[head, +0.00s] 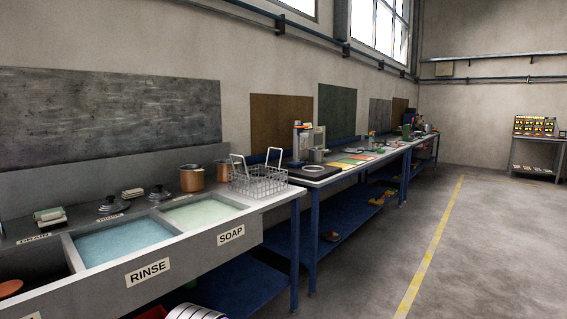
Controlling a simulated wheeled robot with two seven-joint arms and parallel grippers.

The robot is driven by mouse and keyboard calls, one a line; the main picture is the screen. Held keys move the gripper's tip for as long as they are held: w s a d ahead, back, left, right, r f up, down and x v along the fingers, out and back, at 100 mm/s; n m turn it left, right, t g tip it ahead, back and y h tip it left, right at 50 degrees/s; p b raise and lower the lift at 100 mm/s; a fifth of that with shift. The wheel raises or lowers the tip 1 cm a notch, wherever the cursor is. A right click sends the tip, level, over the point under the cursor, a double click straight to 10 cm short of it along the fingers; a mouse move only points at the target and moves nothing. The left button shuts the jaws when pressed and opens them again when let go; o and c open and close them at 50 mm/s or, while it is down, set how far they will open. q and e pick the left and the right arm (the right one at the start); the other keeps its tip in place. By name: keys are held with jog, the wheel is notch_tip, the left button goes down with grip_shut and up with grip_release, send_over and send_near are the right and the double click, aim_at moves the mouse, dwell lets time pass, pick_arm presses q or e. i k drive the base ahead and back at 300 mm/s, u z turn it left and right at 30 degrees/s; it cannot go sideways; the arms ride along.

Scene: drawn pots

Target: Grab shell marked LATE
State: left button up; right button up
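No shell with a readable LATE mark shows in the head view. A distant rack (534,126) at the far right holds several small coloured pieces, with more pale pieces on the surface below it. They are too small to read from here.
A long workbench runs along the left wall, with basins labelled RINSE (125,240) and SOAP (205,211). A wire basket (259,181) and copper pots (192,178) stand on it. Open floor (480,240) with a yellow line (434,240) lies to the right.

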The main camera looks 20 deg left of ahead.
aim_at(191, 176)
jog(key=z, duration=0.15)
jog(key=i, duration=1.5)
jog(key=u, duration=0.6)
jog(key=i, duration=1)
jog(key=u, duration=0.85)
